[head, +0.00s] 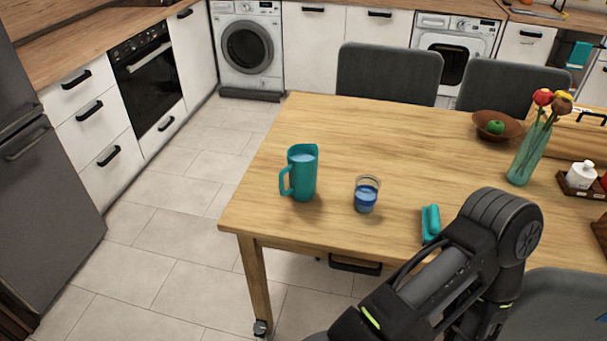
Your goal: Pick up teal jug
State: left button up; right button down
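The teal jug (303,174) stands upright on the wooden table (410,130), near its left corner. Its handle points left, and something pale blue shows inside its open top. My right arm comes in from the bottom right and bends over the table's front edge. The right gripper itself is not visible; it is hidden behind the arm or out of the picture. My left gripper is not in view. Nothing is touching the jug.
A glass of blue liquid (366,194) stands right of the jug. A teal object (431,222) lies beside my arm. A bowl with a green fruit (497,126), a flower vase (529,150) and a small tray (583,190) stand further right. Grey chairs (388,75) line the back; floor at left is clear.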

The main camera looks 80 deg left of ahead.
aim_at(302, 158)
jog(key=u, duration=2.55)
jog(key=k+j, duration=0.05)
